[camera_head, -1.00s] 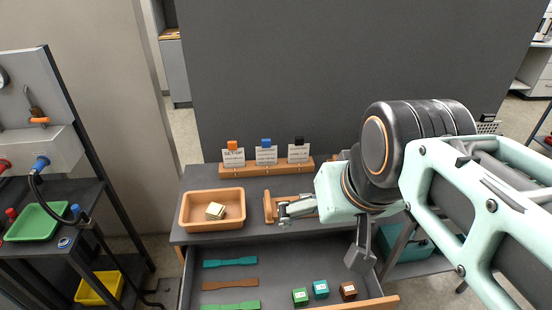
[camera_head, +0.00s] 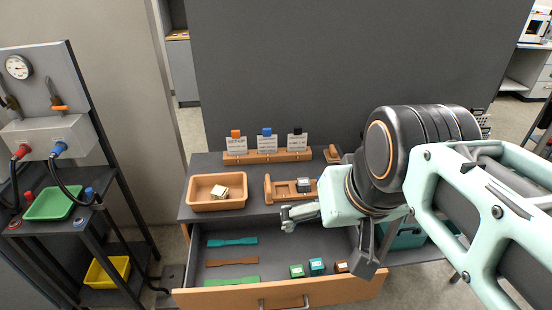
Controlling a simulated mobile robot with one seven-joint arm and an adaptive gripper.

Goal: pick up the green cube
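The green cube (camera_head: 297,271) lies in the open drawer (camera_head: 225,297), toward its front right. It is the left one of a row of three cubes, with a teal cube (camera_head: 316,266) and a brown cube (camera_head: 341,267) beside it. Each has a pale label on top. My gripper (camera_head: 287,220) is at the end of my arm, above the back part of the drawer and in front of the wooden holder. It points left and is apart from the green cube, which is below it and slightly right. The fingers are small here and I cannot tell their opening.
Teal, brown and green flat strips (camera_head: 232,281) lie in the drawer's left. On the desk stand an orange tray (camera_head: 217,205) holding a pale block, a wooden holder (camera_head: 268,190) with a grey block, and a card rack (camera_head: 268,158). A side shelf (camera_head: 20,227) stands left.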

